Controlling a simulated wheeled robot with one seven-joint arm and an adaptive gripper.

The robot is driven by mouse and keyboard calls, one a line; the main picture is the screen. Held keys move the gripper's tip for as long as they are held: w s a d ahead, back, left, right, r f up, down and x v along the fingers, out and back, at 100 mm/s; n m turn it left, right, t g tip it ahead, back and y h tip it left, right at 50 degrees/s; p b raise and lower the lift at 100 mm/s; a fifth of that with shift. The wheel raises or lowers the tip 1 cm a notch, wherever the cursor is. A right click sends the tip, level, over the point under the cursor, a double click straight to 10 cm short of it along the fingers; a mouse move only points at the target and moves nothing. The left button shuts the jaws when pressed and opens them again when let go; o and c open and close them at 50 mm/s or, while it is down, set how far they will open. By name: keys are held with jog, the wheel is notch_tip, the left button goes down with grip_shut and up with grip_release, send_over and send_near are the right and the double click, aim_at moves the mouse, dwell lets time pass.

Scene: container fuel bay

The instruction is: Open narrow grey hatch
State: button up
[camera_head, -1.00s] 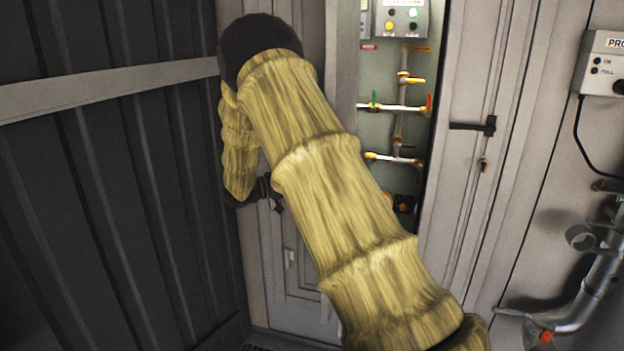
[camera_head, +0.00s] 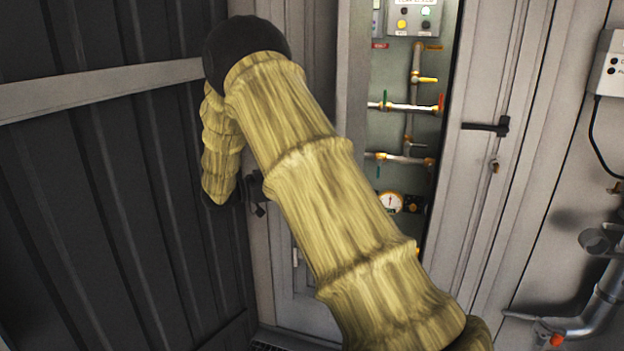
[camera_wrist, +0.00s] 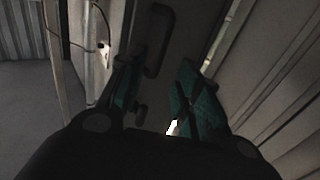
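A grey panelled hatch (camera_head: 287,250) stands behind my arm, left of a pipe cabinet opening; my arm hides much of it. A second narrow grey door (camera_head: 483,190) with a black lever handle (camera_head: 488,126) stands right of the opening. I cannot tell which is the narrow grey hatch. My gripper (camera_head: 256,195) is near the left panel, partly hidden by my arm. In the wrist view its green-padded fingers (camera_wrist: 158,98) are apart with nothing gripped between them. A dark pull handle (camera_wrist: 160,42) on a dark panel lies beyond them; contact does not show.
A dark slatted wall or door (camera_head: 100,190) with a pale crossbar stands close on the left. The cabinet (camera_head: 393,130) shows pipes, coloured valves and a gauge (camera_head: 390,203). A control box (camera_head: 610,68) and a grey pipe (camera_head: 600,300) are at the right.

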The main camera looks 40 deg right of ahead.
jog(key=shift+v, duration=1.8)
jog(key=a+f+n+t, duration=0.2)
jog(key=f+n+t, duration=0.4)
jog(key=f, duration=0.5)
jog(key=a+f+n+t, duration=0.2)
jog(key=f+n+t, duration=0.35)
jog(key=f, duration=0.55)
jog(key=s+a+f+n+t+y, duration=0.2)
jog(key=s+a+f+n+y, duration=0.15)
jog(key=f, duration=0.45)
jog(key=s+a+f+n+t+y, duration=0.1)
jog(key=s+a+f+n+y, duration=0.15)
jog(key=a+f, duration=0.35)
jog(key=s+a+f+n+g+y, duration=0.2)
jog(key=s+a+f+y, duration=0.2)
jog(key=s+a+f, duration=0.65)
jog(key=s+a+f+n+g+y, duration=0.25)
jog(key=s+f+y, duration=0.25)
jog(key=s, duration=1)
jog(key=s+a+g+y, duration=0.1)
jog(key=s+a+g, duration=0.2)
jog(key=s, duration=0.8)
jog(key=shift+s+a+y, duration=0.25)
jog(key=shift+a+y, duration=0.15)
jog(key=shift+a, duration=0.85)
jog(key=shift+d, duration=0.15)
